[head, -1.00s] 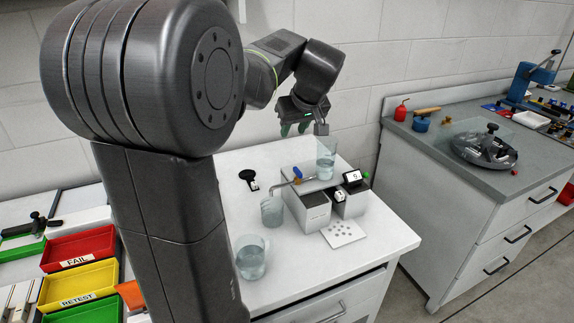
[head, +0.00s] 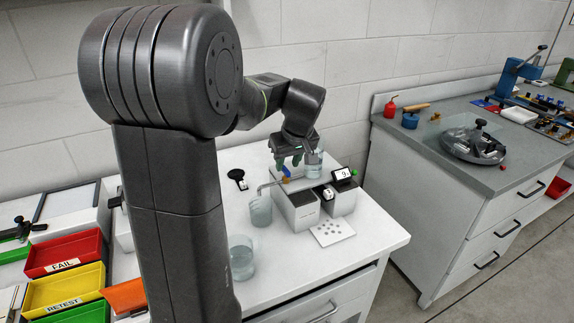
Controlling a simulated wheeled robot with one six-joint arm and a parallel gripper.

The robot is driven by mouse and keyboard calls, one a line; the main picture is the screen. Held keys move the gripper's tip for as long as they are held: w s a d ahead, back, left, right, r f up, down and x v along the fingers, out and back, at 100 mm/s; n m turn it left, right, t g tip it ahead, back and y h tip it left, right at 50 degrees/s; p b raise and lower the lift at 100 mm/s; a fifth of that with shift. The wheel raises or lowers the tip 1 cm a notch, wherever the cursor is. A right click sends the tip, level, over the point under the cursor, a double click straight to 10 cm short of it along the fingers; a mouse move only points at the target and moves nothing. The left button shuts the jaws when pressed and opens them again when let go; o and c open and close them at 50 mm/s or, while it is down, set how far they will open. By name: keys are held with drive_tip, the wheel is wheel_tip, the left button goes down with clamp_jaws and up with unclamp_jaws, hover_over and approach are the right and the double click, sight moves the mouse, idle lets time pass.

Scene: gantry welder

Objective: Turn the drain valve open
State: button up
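The drain valve's blue handle (head: 285,172) sits on a thin metal pipe (head: 268,185) that bends down at its left end over a clear beaker (head: 260,210). A clear vessel of liquid (head: 314,165) stands at the pipe's right end, on top of a grey and white unit (head: 301,209).
A second beaker (head: 241,258) stands at the front left of the white bench. A small display (head: 343,174) and a white card with dark dots (head: 332,232) are on the right. A black stand (head: 237,178) is behind left. Red and yellow bins are far left.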

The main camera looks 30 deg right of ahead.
drive_tip(key=shift+x, duration=0.9)
drive_tip(key=shift+c, duration=0.2)
clamp_jaws()
